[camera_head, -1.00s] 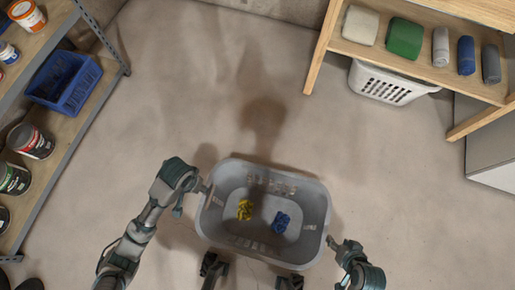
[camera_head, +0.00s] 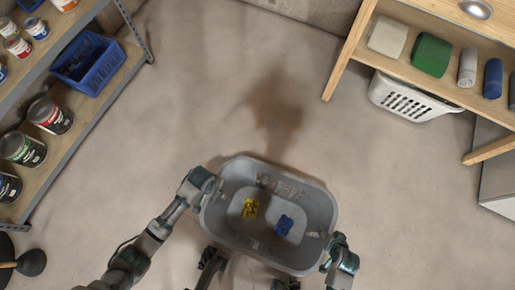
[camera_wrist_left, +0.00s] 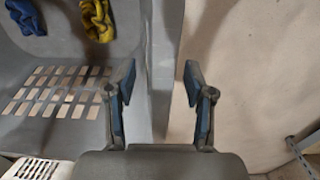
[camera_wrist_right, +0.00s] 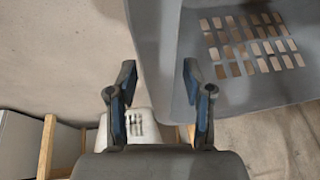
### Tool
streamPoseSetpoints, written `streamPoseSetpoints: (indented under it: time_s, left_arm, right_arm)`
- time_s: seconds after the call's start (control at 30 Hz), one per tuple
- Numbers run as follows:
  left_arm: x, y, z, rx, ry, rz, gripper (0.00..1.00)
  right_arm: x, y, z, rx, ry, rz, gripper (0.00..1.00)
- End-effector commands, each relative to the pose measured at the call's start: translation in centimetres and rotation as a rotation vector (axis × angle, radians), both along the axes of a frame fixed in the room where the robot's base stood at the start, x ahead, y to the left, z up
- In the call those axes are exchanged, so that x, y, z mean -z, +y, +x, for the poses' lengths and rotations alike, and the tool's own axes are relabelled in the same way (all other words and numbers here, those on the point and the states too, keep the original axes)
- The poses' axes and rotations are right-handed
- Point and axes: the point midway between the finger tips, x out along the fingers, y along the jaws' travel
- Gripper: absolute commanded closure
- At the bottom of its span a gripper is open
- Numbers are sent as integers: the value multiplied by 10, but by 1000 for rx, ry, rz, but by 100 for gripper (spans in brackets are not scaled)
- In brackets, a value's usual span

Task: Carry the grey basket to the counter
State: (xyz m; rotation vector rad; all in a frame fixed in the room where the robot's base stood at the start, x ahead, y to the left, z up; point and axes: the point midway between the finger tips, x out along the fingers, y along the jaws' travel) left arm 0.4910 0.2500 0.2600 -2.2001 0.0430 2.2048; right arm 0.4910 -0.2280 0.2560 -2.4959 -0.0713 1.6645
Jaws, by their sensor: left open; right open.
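The grey basket (camera_head: 235,165) is on or near the floor below me in the head view, holding a yellow cloth-like item (camera_head: 250,208) and a blue one (camera_head: 284,225). My left gripper (camera_head: 210,188) is at its left rim, and my right gripper (camera_head: 330,240) at its right rim. In the left wrist view the open fingers (camera_wrist_left: 160,75) have the basket's wall edge (camera_wrist_left: 162,50) between them. In the right wrist view the open fingers (camera_wrist_right: 160,75) also have the basket's wall (camera_wrist_right: 165,55) between them. A wooden top, likely the counter (camera_head: 440,12), shows at upper right.
A white basket (camera_head: 410,100) stands under the wooden unit's shelf, which holds rolled towels (camera_head: 432,54). A metal-framed shelf at left holds a blue crate (camera_head: 88,63) and paint cans (camera_head: 50,115). A plunger (camera_head: 30,263) is at lower left. The middle floor is clear.

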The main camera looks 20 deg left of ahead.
Motion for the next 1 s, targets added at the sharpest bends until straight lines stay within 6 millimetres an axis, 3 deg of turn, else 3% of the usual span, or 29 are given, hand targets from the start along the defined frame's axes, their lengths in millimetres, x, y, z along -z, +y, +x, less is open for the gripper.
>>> streamPoseSetpoints:
  time_s: [0.3,0.5,1.0]
  left_arm:
    - [1,0,0,0,-1,0,49]
    - [1,0,0,0,0,0,99]
    - [-3,1,3,-1,-6,1,100]
  right_arm:
    - [1,0,1,0,0,0,52]
    - [1,0,1,0,0,0,100]
    - [-3,0,3,0,-7,-1,100]
